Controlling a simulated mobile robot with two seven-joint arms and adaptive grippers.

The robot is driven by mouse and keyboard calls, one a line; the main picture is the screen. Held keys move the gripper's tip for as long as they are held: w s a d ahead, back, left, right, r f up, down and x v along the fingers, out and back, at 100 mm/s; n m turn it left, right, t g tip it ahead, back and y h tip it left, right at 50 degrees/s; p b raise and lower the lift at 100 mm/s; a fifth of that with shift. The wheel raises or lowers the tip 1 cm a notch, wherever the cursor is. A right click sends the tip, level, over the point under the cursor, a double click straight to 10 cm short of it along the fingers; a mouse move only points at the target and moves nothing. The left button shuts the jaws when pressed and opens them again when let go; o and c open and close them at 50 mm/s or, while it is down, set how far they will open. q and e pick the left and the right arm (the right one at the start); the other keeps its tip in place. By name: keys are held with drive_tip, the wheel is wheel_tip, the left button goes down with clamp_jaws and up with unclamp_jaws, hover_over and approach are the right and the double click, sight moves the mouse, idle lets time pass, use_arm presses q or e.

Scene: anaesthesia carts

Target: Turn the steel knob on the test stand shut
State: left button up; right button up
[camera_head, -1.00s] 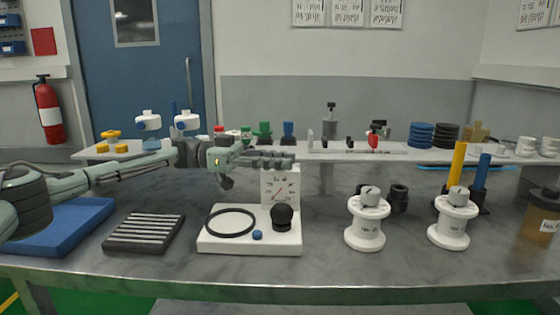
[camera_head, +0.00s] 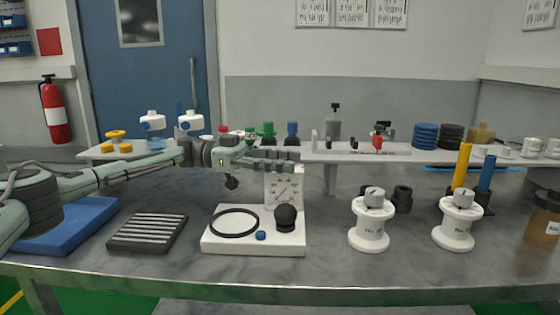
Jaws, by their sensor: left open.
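Two white spool-shaped stands carry grey, steel-looking knobs: one knob (camera_head: 375,197) tops the left stand (camera_head: 369,233), the other (camera_head: 461,196) tops the right stand (camera_head: 454,230). The labels are too small to read. A white base (camera_head: 252,246) carries an upright gauge panel (camera_head: 284,190), a black ring (camera_head: 234,223), a black round knob (camera_head: 286,214) and a small blue piece (camera_head: 261,236). My left gripper (camera_head: 296,162) is open, pointing right in front of the panel's top edge, apart from both spool stands. My right gripper is out of view.
A blue tray (camera_head: 80,222) lies under my left arm, beside a dark ribbed block (camera_head: 149,232). Yellow (camera_head: 462,165) and blue (camera_head: 486,172) upright cylinders stand behind the right stand. A brown jar (camera_head: 545,224) is at far right. A raised shelf (camera_head: 345,154) runs behind.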

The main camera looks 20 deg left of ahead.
use_arm(q)
drive_tip(key=a, duration=1.2)
drive_tip(key=shift+s, duration=0.45)
